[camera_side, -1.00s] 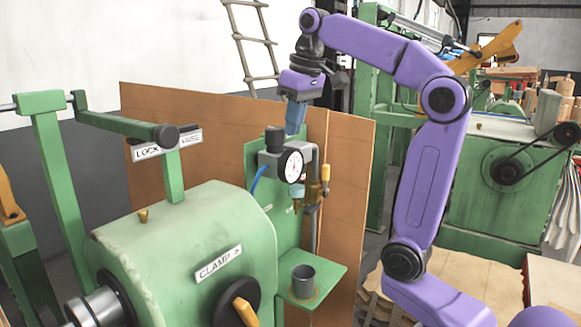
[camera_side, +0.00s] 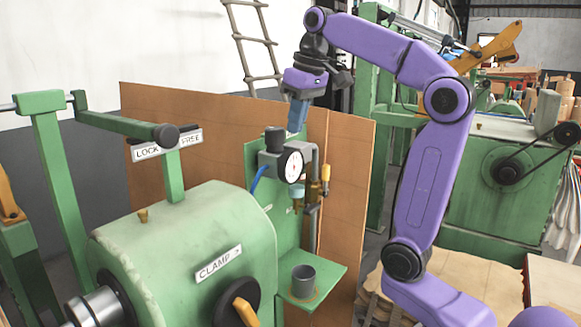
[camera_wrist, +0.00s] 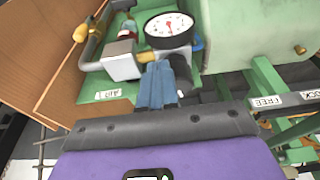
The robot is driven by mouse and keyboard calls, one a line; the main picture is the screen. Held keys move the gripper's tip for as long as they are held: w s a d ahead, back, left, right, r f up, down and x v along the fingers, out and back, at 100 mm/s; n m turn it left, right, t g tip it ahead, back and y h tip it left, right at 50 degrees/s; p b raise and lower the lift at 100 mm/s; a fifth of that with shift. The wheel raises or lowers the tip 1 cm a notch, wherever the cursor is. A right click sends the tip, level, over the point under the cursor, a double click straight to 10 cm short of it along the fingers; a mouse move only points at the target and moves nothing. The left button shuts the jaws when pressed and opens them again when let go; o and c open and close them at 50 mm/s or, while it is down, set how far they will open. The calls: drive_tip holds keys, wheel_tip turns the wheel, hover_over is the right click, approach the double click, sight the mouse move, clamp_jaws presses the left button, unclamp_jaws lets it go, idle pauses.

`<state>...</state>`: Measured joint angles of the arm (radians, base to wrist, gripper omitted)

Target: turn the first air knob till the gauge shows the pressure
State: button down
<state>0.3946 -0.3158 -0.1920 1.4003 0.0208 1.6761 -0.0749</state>
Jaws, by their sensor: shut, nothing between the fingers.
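The black air knob (camera_side: 274,139) sits on top of the grey regulator on the green panel. The round white gauge (camera_side: 291,165) faces the side camera beside it, and it also shows in the wrist view (camera_wrist: 169,29) with a red needle too small to read. My gripper (camera_side: 296,130) has blue fingers that are shut and empty. It is just above and to the right of the knob in the side view, apart from it as far as I can tell.
A yellow-handled valve (camera_side: 325,175) and pipe stand right of the gauge. A grey cup (camera_side: 303,280) stands on the green shelf below. The green clamp machine (camera_side: 185,245) fills the front left. A brown board (camera_side: 345,190) stands behind the panel.

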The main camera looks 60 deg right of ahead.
drive_tip(key=v, duration=0.3)
drive_tip(key=w+v, duration=0.1)
drive_tip(key=v, duration=0.1)
drive_tip(key=shift+r, duration=0.55)
drive_tip(key=shift+w+a+f, duration=0.1)
drive_tip(key=shift+a+f, duration=0.4)
drive_tip(key=shift+f, duration=0.55)
drive_tip(key=shift+w+a+f, duration=0.1)
drive_tip(key=shift+a+f, duration=0.45)
drive_tip(key=shift+f, duration=0.5)
drive_tip(key=shift+w+a+f, duration=0.1)
drive_tip(key=shift+a+f, duration=0.4)
drive_tip(key=shift+f, duration=0.55)
drive_tip(key=shift+s+d, duration=0.1)
drive_tip(key=shift+d, duration=1.05)
